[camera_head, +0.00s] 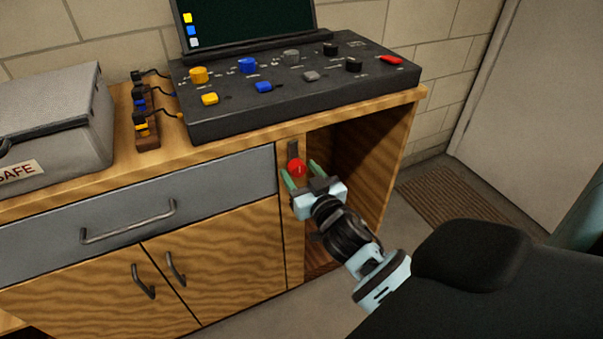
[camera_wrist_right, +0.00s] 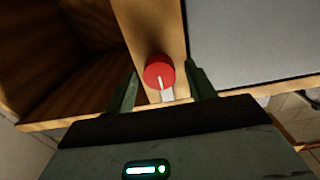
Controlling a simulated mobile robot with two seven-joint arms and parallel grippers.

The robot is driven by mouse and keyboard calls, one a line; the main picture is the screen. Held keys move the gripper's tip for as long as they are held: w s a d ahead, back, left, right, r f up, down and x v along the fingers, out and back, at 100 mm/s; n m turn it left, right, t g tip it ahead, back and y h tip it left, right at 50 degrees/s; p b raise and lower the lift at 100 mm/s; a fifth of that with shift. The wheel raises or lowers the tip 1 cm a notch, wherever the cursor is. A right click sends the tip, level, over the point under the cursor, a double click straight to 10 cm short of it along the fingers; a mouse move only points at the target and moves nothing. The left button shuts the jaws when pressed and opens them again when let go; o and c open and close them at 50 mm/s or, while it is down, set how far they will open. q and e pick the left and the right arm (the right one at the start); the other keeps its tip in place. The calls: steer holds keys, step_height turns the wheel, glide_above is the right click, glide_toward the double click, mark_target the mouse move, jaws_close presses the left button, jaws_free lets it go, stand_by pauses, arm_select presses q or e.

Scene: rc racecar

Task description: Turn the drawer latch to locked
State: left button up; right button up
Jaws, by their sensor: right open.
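The drawer latch is a round red knob (camera_head: 296,168) on the narrow wooden post just right of the grey drawer (camera_head: 150,205). In the right wrist view the red knob (camera_wrist_right: 159,72) has a white pointer line, and a pale mark lies on the post beside it. My right gripper (camera_head: 302,176) is open at the knob, with one green finger on each side of it. In the wrist view the right gripper (camera_wrist_right: 162,85) shows a gap between each finger and the knob; I cannot tell whether either touches. My left gripper is not in view.
A black control console (camera_head: 300,85) with coloured knobs and a screen stands on the wooden bench. A grey case (camera_head: 50,120) marked SAFE sits at left. Below the drawer are wooden cabinet doors (camera_head: 220,255). An open compartment (camera_head: 350,165) lies right of the post.

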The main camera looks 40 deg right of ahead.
steer(key=c, duration=1)
steer(key=shift+n, duration=0.3)
steer(key=shift+n+p, duration=0.5)
steer(key=shift+n, duration=0.1)
steer(key=shift+n+p, duration=0.55)
steer(key=shift+n, duration=0.65)
steer(key=n+p, duration=0.1)
steer(key=n, duration=0.2)
steer(key=shift+n, duration=0.4)
steer(key=n+p, duration=0.1)
steer(key=n, duration=0.4)
steer(key=shift+a, duration=0.1)
steer(key=shift+f+n+p, duration=0.1)
steer(key=shift+n+p, duration=0.3)
steer(key=shift+n, duration=2)
